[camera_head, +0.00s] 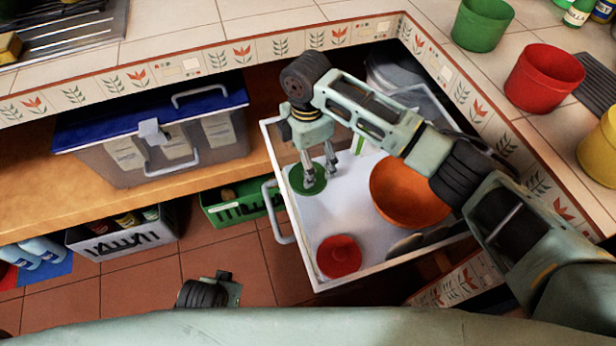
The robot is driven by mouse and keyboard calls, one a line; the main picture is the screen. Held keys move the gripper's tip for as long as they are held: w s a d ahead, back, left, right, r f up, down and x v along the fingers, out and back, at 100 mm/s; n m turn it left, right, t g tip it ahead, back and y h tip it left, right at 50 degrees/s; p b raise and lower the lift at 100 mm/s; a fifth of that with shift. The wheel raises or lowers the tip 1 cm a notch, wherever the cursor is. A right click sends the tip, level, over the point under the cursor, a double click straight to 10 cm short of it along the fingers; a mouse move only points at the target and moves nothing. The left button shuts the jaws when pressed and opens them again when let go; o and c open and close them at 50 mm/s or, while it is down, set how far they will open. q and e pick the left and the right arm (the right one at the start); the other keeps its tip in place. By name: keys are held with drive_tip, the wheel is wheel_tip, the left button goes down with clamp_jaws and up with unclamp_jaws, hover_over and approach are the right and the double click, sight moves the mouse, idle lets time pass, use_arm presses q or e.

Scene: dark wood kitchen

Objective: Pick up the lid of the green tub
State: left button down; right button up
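A round green lid (298,185) lies flat in the open white drawer (375,232), near its left wall. My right gripper (320,174) reaches down from above, its arm coming in from the right. Its fingers are apart, with nothing visibly held between them. One finger is over the lid and hides part of it; I cannot tell whether it touches. The green tub (481,25) stands on the counter at the upper right. Part of my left arm shows at the bottom, but its gripper fingers are not visible.
The drawer also holds an orange bowl (398,195), a red lid (339,257) and metal items at the back. Red (543,78) and yellow (599,150) tubs stand on the right counter. A blue-lidded box (170,135) is on the shelf at left.

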drive_tip(key=f, duration=0.3)
drive_tip(key=f+b, duration=0.1)
drive_tip(key=shift+d+f, duration=0.35)
drive_tip(key=shift+f, duration=0.55)
use_arm(q)
drive_tip(key=r, duration=0.2)
drive_tip(key=w+r, duration=0.1)
drive_tip(key=r, duration=0.2)
use_arm(e)
drive_tip(key=shift+c, duration=0.2)
drive_tip(key=c, duration=0.6)
